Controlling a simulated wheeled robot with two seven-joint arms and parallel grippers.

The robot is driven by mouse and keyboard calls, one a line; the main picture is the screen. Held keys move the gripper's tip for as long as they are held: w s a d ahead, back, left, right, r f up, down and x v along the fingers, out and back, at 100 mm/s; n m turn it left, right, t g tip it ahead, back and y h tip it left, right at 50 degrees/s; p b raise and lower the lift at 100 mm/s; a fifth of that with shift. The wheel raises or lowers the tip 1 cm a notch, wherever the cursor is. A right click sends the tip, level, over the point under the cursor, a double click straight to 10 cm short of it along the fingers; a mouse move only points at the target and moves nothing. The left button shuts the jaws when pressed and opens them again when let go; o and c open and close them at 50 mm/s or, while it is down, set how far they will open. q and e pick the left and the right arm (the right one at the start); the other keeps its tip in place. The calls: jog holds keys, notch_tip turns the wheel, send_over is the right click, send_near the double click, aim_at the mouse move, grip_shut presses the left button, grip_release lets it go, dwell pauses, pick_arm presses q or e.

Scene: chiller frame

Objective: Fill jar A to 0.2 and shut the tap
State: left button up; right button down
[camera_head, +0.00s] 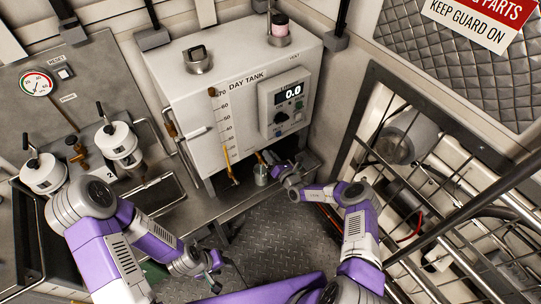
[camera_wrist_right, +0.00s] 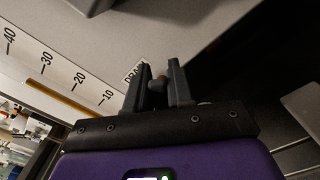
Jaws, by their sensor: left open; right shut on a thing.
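My right gripper (camera_head: 272,160) is beside and just above the jar, at the tank's lower front. In the right wrist view its fingers (camera_wrist_right: 157,84) are shut on a small dark piece (camera_wrist_right: 158,92), probably the tap, by the drain label (camera_wrist_right: 133,72). Any liquid or jar level is hidden. My left gripper (camera_head: 215,284) is open and empty, low over the floor.
A steel bench with two white canisters (camera_head: 120,140) and a pressure gauge (camera_head: 36,83) is at the left. A barred guard frame (camera_head: 400,150) closes the right side. Chequered floor (camera_head: 285,235) lies open between.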

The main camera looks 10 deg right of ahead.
jog(key=c, duration=1.1)
grip_release()
jog(key=shift+p+v, duration=1)
jog(key=shift+v, duration=2.85)
dwell(2.0)
